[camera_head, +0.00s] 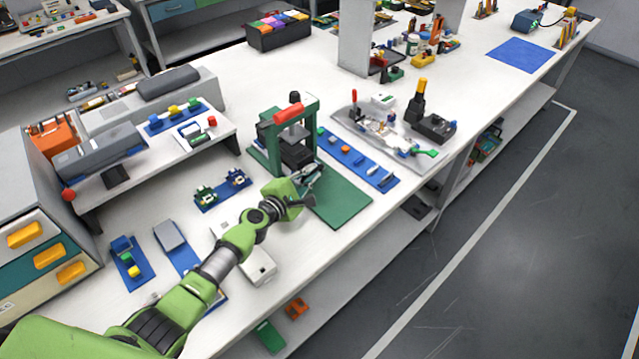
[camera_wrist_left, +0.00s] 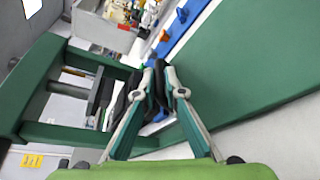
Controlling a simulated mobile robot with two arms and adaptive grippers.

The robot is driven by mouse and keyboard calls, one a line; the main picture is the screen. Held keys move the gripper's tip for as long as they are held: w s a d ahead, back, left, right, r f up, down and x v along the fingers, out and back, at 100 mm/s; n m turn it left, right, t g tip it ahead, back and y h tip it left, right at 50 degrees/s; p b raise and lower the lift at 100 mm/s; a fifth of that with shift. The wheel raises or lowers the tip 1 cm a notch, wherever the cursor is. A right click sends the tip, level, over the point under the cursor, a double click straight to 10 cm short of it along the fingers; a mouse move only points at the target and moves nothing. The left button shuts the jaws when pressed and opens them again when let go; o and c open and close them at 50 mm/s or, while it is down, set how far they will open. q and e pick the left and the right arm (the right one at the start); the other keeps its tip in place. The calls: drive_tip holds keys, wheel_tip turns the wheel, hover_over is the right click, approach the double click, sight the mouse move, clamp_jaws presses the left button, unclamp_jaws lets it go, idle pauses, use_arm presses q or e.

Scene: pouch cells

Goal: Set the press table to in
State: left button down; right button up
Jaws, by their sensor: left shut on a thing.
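The press is a green frame with a red handle (camera_head: 288,113) on top and a dark block (camera_head: 297,150) inside it. It stands on a green base plate (camera_head: 342,200) on the white bench. My left gripper (camera_head: 314,180) is at the front of the press, low over the plate. In the left wrist view, the left gripper (camera_wrist_left: 156,78) has its fingers closed together beside the green frame (camera_wrist_left: 45,85). It is shut on a small part there, apparently of the press table, which the fingertips mostly hide. My right gripper is not in view.
A blue strip with small parts (camera_head: 355,160) and a grey tray with tools (camera_head: 385,135) lie right of the press. A white box (camera_head: 258,267) sits close under my left arm. The plate's front part is bare.

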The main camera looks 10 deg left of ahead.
use_arm(q)
drive_tip(key=shift+w+a, duration=0.1)
drive_tip(key=shift+a, duration=0.1)
drive_tip(key=shift+a+r, duration=0.1)
drive_tip(key=c, duration=2.3)
unclamp_jaws()
drive_tip(key=shift+o, duration=0.8)
drive_tip(key=shift+w, duration=0.1)
drive_tip(key=shift+s+a, duration=0.3)
drive_tip(key=shift+s, duration=0.3)
drive_tip(key=v, duration=0.5)
drive_tip(key=shift+s+d, duration=0.1)
drive_tip(key=shift+s+a+r, duration=0.15)
drive_tip(key=shift+s+a, duration=0.1)
drive_tip(key=shift+s, duration=0.25)
